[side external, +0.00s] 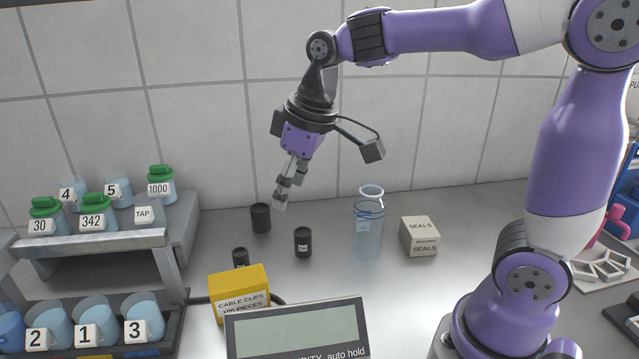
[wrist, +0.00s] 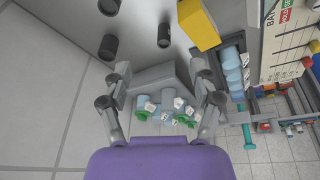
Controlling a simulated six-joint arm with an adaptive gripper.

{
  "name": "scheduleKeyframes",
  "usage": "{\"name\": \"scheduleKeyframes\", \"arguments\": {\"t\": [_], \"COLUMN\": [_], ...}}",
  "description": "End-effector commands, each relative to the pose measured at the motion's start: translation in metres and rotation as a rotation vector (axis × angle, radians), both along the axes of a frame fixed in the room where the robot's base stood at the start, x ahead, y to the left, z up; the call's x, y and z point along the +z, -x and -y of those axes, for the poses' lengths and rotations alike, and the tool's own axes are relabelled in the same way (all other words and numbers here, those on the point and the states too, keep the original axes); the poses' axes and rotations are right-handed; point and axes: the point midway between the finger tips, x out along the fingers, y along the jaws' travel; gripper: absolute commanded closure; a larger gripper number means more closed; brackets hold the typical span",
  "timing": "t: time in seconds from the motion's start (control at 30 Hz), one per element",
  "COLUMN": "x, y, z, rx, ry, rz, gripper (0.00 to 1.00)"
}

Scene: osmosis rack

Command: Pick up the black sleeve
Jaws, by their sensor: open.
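Three black cylinders stand on the grey bench, and I cannot tell which one the task calls the sleeve. The largest-looking black cylinder (side external: 260,218) stands at the back near the wall. Another black cylinder with a small white label (side external: 303,242) stands to its right and nearer. A third black cylinder (side external: 240,257) stands behind the yellow box, its lower part hidden. The wrist view also shows black cylinders (wrist: 108,48) at its top left. My gripper (side external: 281,201) is open and empty, above the bench; its fingers (wrist: 160,67) are spread apart in the wrist view.
A yellow cable-clips box (side external: 240,290) and a display unit (side external: 298,333) stand in front. A clear bottle (side external: 368,228) and a seals box (side external: 419,237) stand right. A stepped rack (side external: 150,238) with green-capped jars and numbered cups is left. The tiled wall is close behind.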

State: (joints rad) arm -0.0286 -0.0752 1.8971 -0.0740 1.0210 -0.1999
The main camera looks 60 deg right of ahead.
Motion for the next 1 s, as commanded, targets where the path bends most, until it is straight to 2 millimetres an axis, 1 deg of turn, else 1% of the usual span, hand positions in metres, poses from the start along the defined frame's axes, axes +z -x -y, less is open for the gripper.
{"name": "scheduleKeyframes", "arguments": {"t": [0.03,0.1,0.2,0.33,0.5,0.7,0.87,0.97,1.0], "x": [-0.009,-0.022,-0.043,-0.066,-0.085,-0.118,-0.132,-0.144,-0.151], "y": [-0.019,-0.043,-0.069,-0.09,-0.1,-0.103,-0.104,-0.103,-0.104], "z": [-0.004,-0.009,-0.015,-0.02,-0.023,-0.026,-0.027,-0.028,-0.029], "rx": [0.042,0.108,0.187,0.257,0.294,0.297,0.294,0.294,0.294], "ry": [0.007,0.018,0.027,0.035,0.038,0.038,0.039,0.039,0.039], "rz": [-0.035,-0.075,-0.12,-0.159,-0.181,-0.182,-0.179,-0.182,-0.182], "gripper": [0.3,0.3,0.3,0.3,0.3,0.3,0.3,0.3,0.3]}}
